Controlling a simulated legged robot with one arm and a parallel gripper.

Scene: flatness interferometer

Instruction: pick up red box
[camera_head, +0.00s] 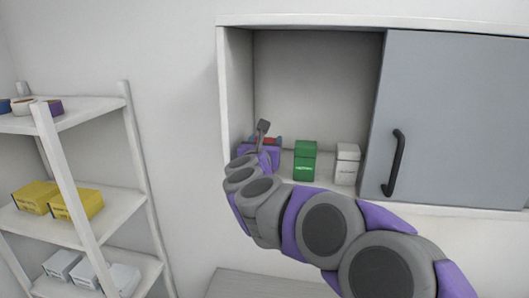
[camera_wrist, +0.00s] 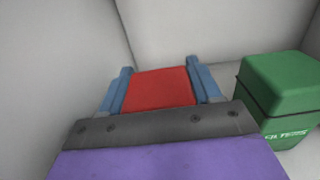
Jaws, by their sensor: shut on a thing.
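The red box (camera_wrist: 160,90) sits between the two blue fingers of my gripper (camera_wrist: 162,88) in the wrist view. The fingers press on its left and right sides, and my gripper's dark palm edge hides its near part. In the head view, only a small bit of the red box (camera_head: 266,140) shows past my gripper (camera_head: 266,139), inside the left end of the wall cabinet (camera_head: 305,24). My own wrist and arm cover the rest. I cannot tell whether the box touches the cabinet floor.
A green box (camera_head: 305,160) stands just right of my gripper, and a white box (camera_head: 347,164) stands farther right. The cabinet's grey sliding door (camera_head: 450,110) covers its right part. A shelf rack (camera_head: 75,205) with yellow boxes (camera_head: 75,203) stands at the left.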

